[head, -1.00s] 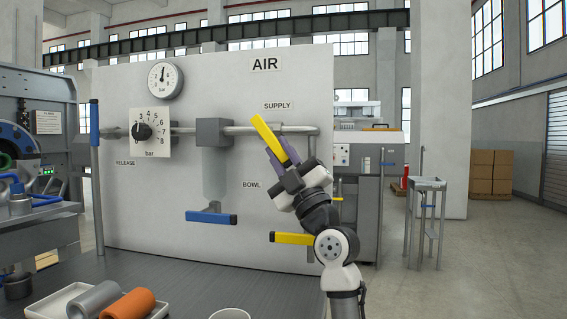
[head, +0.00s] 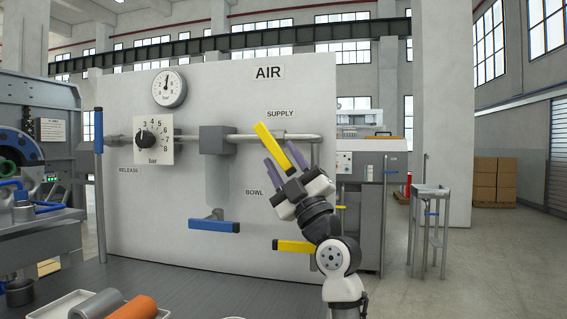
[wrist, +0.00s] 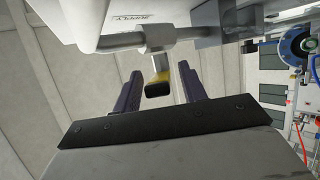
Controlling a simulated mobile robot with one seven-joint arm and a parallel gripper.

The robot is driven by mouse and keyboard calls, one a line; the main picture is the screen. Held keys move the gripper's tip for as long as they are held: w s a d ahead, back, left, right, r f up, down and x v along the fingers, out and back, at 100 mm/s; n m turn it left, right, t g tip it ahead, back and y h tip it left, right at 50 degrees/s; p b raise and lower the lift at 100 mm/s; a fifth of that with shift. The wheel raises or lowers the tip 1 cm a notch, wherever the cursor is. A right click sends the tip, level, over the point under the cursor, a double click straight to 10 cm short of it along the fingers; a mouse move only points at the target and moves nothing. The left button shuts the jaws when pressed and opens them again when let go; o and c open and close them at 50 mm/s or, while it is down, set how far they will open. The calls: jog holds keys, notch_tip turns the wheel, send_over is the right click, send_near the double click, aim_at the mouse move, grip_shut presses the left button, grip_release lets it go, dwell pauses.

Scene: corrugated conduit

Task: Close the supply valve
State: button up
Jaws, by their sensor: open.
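The supply valve's yellow lever (head: 269,142) is on the pipe under the SUPPLY label. It slants from upper left to lower right across the pipe line. My gripper (head: 283,162) is open, its two purple fingers on either side of the lever's lower end. In the wrist view the lever's dark end with a yellow part (wrist: 157,86) shows between the spread fingers (wrist: 160,88), with gaps on both sides. The valve body behind the lever is mostly hidden.
A pressure gauge (head: 169,88) and a regulator dial (head: 154,139) are at the panel's left. A blue bowl lever (head: 214,225) and another yellow lever (head: 294,246) sit lower. A tray (head: 57,306) with cylindrical pieces is on the bench.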

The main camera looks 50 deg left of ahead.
jog(key=shift+d+f, duration=0.25)
jog(key=shift+f, duration=0.15)
jog(key=d, duration=0.1)
jog(key=d+f+b, duration=0.1)
jog(key=shift+d+f, duration=0.25)
jog(key=shift+d, duration=0.05)
jog(key=d, duration=1)
jog(key=shift+s+d+b, duration=0.35)
jog(key=shift+d, duration=0.05)
